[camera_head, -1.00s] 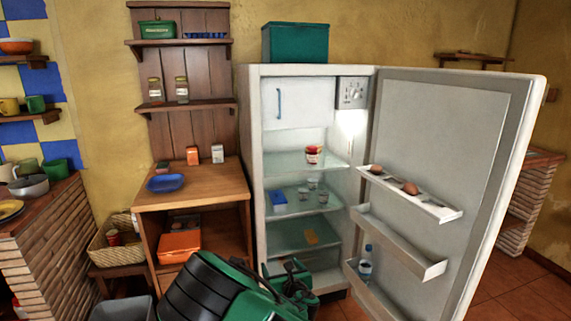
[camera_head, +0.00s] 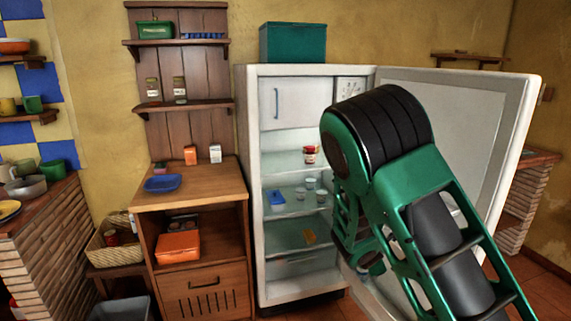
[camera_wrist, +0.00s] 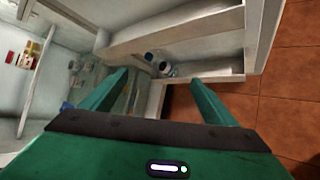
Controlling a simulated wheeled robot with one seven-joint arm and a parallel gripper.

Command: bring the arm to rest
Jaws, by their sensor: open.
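My gripper (camera_wrist: 158,84) is open in the wrist view, its two green fingers spread with nothing held between them. Beyond the fingertips is a door shelf of the open fridge with a clear bottle (camera_wrist: 157,64) on it. In the head view my green and black arm is raised in front of the open fridge door (camera_head: 512,110). It hides much of the door and its shelves. I cannot make out the fingers in the head view.
The white fridge (camera_head: 252,180) stands open, with cups and a red-lidded jar (camera_head: 311,154) on its shelves. A wooden cabinet (camera_head: 190,195) left of it holds a blue dish (camera_head: 163,183) and an orange box (camera_head: 177,247). Tiled floor (camera_wrist: 287,75) shows beside the door.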

